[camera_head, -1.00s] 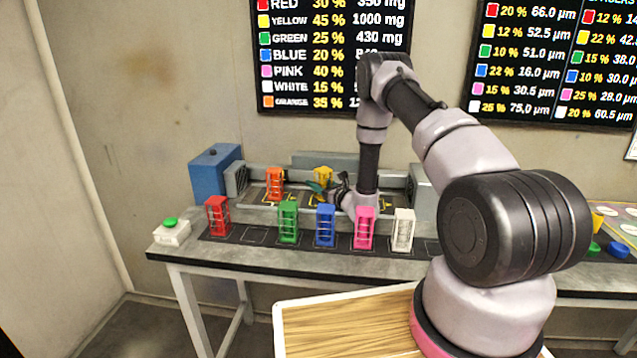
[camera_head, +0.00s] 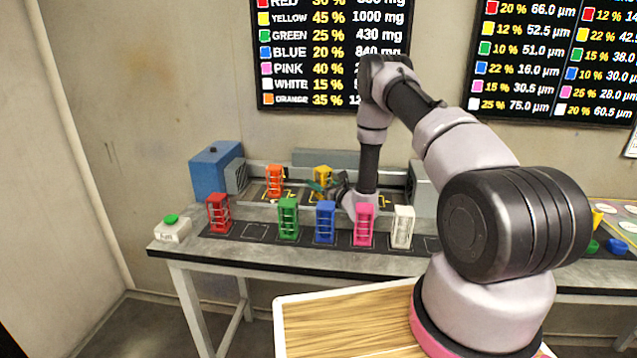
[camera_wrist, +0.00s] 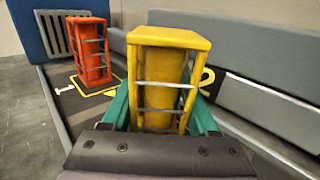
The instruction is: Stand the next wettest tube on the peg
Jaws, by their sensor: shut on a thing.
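My gripper (camera_head: 318,187) has green fingers and is shut on the yellow frame (camera_wrist: 166,85), an open upright cage with a yellow core. The yellow frame also shows in the head view (camera_head: 322,173), partly behind my gripper. It stands by the marking "2" on the grey booth's floor. The orange frame (camera_wrist: 92,55) stands upright on the yellow-outlined spot "1" to its left. Red (camera_head: 218,213), green (camera_head: 288,218), blue (camera_head: 326,222), pink (camera_head: 364,225) and white (camera_head: 402,227) frames stand in a row on the table front. I see no peg or tube named as such.
A wall board (camera_head: 300,50) lists colours with percent and mg; my arm hides part of it. A second board (camera_head: 550,65) lists percent and µm. A blue box (camera_head: 214,170) stands left of the booth, and a green button (camera_head: 172,219) at the table's left end.

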